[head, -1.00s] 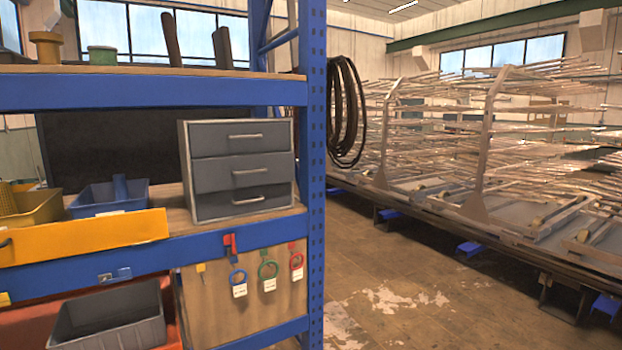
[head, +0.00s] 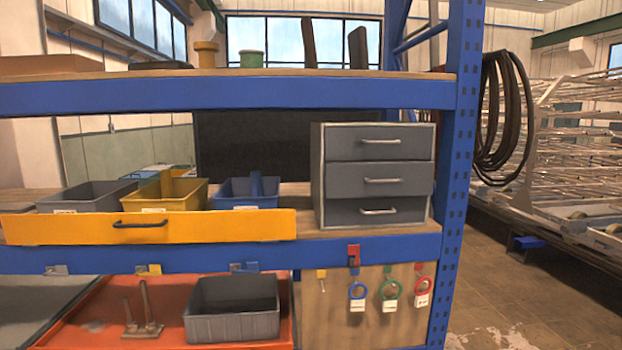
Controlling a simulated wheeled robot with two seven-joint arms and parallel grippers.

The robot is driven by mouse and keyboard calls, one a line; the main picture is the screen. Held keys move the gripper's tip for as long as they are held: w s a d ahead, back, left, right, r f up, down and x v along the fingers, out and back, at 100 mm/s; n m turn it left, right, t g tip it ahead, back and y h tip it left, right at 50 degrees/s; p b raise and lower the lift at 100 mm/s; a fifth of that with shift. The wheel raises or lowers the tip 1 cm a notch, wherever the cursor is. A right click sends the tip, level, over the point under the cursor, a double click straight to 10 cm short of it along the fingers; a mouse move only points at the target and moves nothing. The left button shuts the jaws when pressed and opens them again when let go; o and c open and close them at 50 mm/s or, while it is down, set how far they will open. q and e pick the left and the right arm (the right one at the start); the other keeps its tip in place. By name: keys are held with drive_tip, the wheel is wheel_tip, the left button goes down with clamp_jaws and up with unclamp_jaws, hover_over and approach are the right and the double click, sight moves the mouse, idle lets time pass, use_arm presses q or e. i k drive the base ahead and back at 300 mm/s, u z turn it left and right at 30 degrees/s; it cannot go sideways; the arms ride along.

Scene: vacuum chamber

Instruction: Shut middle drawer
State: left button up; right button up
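A grey drawer unit (head: 317,175) stands on the blue rack's middle shelf, right of centre. It has a top drawer (head: 350,150), a middle drawer (head: 345,188) and a bottom drawer (head: 345,214), each with a metal bar handle. The middle front seems to stand out over the shaded bottom front; how far I cannot tell. The top front also looks slightly forward. A wide yellow front (head: 220,228) with a black handle (head: 140,224) stands before the shelf beam at left. Whether it is a pulled-out drawer is unclear. Neither of my grippers shows.
Grey (head: 85,196), yellow (head: 165,190) and blue (head: 247,192) bins sit behind the yellow front. Below, a grey bin (head: 235,310) sits on a red tray (head: 180,308). Tagged rings hang under the beam. The blue rack post (head: 462,150) stands right of the drawer unit; open floor (head: 500,300) lies beyond.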

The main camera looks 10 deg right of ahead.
sight(341, 180)
drive_tip(key=u, duration=0.45)
drive_tip(key=i, duration=1.35)
drive_tip(key=z, duration=0.4)
